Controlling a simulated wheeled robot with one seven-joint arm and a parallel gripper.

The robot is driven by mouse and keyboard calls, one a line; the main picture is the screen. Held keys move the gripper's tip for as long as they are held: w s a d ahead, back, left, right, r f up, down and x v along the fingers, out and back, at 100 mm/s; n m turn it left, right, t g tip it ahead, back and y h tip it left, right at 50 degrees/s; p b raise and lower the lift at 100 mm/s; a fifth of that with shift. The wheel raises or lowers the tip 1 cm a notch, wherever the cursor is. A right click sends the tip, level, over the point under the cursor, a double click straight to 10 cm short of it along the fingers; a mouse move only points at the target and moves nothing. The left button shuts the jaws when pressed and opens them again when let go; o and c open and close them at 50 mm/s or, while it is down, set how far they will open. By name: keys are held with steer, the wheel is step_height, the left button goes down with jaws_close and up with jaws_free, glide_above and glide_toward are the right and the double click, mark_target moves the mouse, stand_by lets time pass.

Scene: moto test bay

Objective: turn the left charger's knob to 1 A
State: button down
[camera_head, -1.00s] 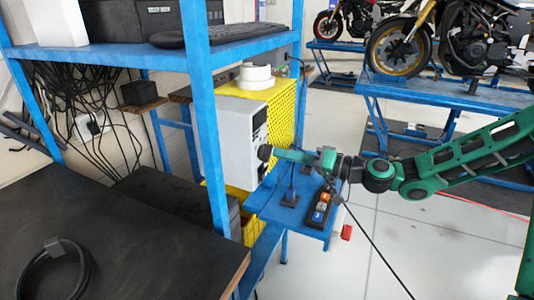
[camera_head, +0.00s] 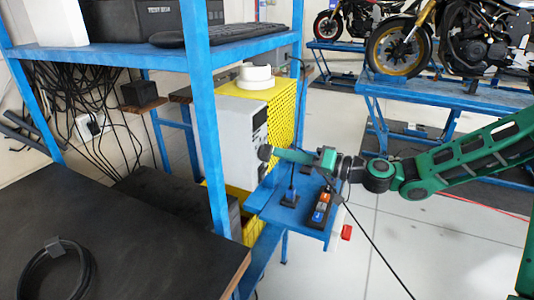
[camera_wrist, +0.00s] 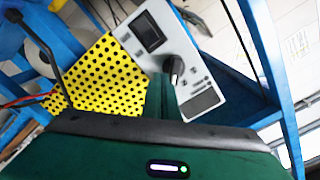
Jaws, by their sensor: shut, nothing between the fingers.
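A pale grey-white charger (camera_head: 236,135) stands on the blue rack's lower shelf; its front panel (camera_wrist: 206,74) fills the upper middle of the wrist view. The panel has a dark screen (camera_wrist: 148,31) and a black knob (camera_wrist: 174,69). The markings around the knob are too small to read, so its setting cannot be told. The knob also shows as a dark round shape (camera_head: 265,153) in the head view. My green gripper (camera_head: 279,155) is shut and empty, pointing at the knob. In the wrist view its fingers (camera_wrist: 160,96) end close beside the knob; whether they touch it is unclear.
A yellow perforated panel (camera_head: 281,117) stands beside the charger, with a white roll (camera_head: 255,76) above. A blue rack post (camera_head: 208,150) rises left of the charger. A strip with coloured buttons (camera_head: 321,205) lies on the shelf below my gripper. Motorcycles on blue lifts stand behind.

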steer(key=shift+x, duration=0.8)
steer(key=shift+a+r, duration=0.1)
steer(key=shift+a, duration=0.05)
